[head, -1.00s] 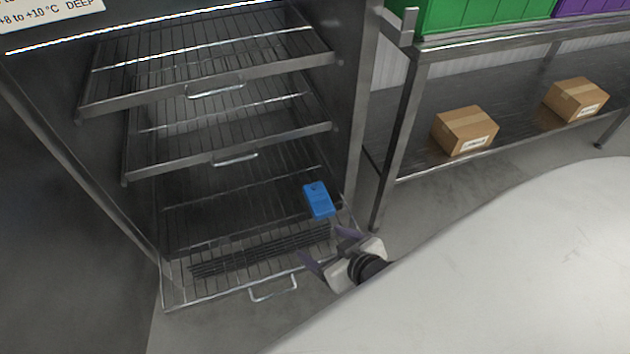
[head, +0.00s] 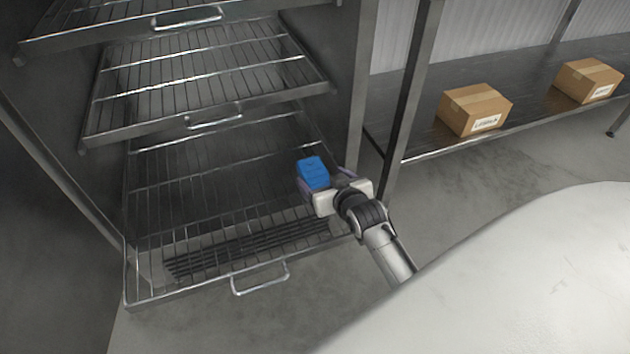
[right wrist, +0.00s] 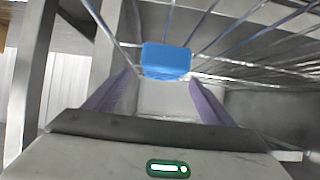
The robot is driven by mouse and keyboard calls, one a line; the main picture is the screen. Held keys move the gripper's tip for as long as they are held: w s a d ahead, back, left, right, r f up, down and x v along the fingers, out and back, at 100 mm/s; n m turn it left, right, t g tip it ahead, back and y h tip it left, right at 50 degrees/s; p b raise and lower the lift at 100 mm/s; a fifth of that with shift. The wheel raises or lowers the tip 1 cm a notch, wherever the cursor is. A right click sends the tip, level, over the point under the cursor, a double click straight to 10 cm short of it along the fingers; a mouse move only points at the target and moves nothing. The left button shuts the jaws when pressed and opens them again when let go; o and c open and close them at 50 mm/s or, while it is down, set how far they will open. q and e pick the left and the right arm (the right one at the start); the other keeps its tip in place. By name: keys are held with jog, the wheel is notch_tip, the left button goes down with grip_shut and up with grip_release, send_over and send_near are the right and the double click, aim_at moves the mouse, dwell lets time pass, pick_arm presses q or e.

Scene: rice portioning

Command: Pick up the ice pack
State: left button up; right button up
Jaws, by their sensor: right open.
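The blue ice pack (head: 313,171) lies at the right side of the lowest pulled-out wire shelf (head: 160,215) in the head view. In the right wrist view the ice pack (right wrist: 166,61) is ahead, between the two purple fingers of the open right gripper (right wrist: 163,88). A gap shows between the pack and each finger. Part of the pack's near side is hidden by the gripper in the head view. My left gripper is not in view.
More wire shelves (head: 205,90) with handles hang above the lowest one. A metal upright (head: 408,95) stands right of the gripper. Cardboard boxes (head: 474,108) sit on a steel rack shelf (head: 450,146) at the right. The lowest shelf is otherwise bare.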

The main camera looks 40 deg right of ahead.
aim_at(316, 174)
jog(key=b+x, duration=0.1)
jog(key=x, duration=0.1)
jog(key=b+x, duration=0.1)
jog(key=x, duration=0.1)
jog(key=shift+w+a+f+b, duration=0.15)
jog(key=shift+w+f+b, duration=0.15)
jog(key=shift+b, duration=0.1)
jog(key=shift+w+f, duration=0.1)
jog(key=shift+w, duration=0.2)
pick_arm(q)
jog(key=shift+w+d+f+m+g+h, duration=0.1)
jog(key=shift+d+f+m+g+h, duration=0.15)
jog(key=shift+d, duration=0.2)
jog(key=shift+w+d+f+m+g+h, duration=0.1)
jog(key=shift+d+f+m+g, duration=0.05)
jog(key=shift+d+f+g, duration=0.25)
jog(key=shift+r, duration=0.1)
pick_arm(e)
jog(key=c, duration=1.4)
